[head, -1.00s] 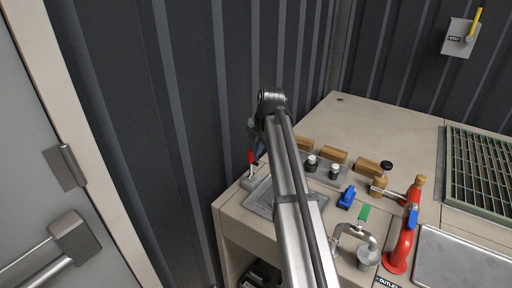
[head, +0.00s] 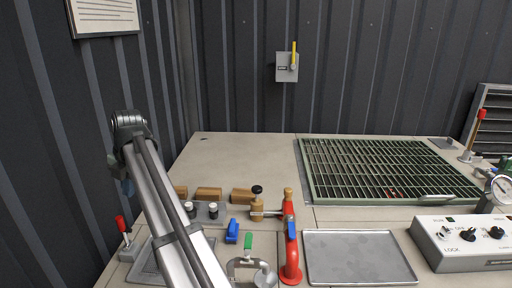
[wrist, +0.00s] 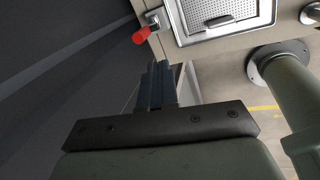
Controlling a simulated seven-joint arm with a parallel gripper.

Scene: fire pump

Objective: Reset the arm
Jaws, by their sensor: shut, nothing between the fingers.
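My arm rises from the bottom of the head view at the left end of the bench (head: 240,150). My gripper is mostly hidden behind the arm's upper end in the head view. In the wrist view my gripper (wrist: 158,68) has its dark fingers together, with nothing between them. A red-handled lever (head: 122,226) stands at the bench's left edge, left of my arm. Its red end also shows in the wrist view (wrist: 141,35), apart from the fingertips and above them.
A red pipe (head: 291,258), a blue-handled valve (head: 232,231), wooden blocks (head: 209,194) and a metal tray (head: 358,256) occupy the bench. A green-framed grate (head: 305,170) and a control box (head: 470,240) are at right. A dark corrugated wall (head: 235,70) stands close behind and left.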

